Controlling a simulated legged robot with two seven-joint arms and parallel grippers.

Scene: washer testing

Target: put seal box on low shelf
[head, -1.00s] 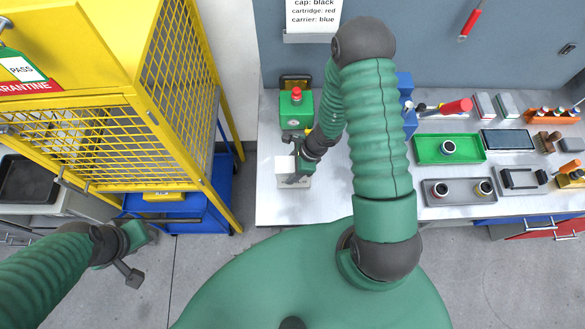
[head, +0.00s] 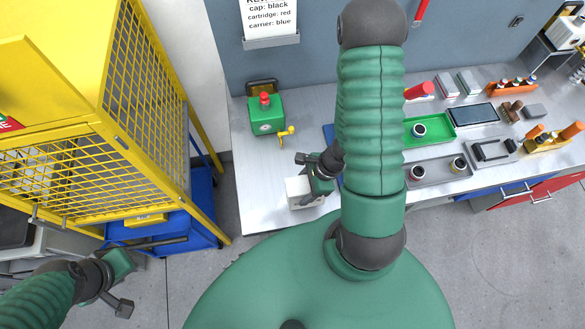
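A small white box (head: 297,191), which I take to be the seal box, is near the front edge of the left part of the workbench. My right gripper (head: 308,184) is at its right side and appears shut on it; the fingertips are partly hidden. I cannot tell whether the box is clear of the bench top. My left gripper (head: 122,286) is at the lower left, away from the box, with nothing visible in it; its opening is unclear.
The yellow mesh cage (head: 140,110) stands left of the workbench (head: 257,205), with a floor gap between. A green device (head: 266,115) with a red knob stands behind the box. A green tray (head: 436,127) and a grey tray (head: 438,170) lie to the right.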

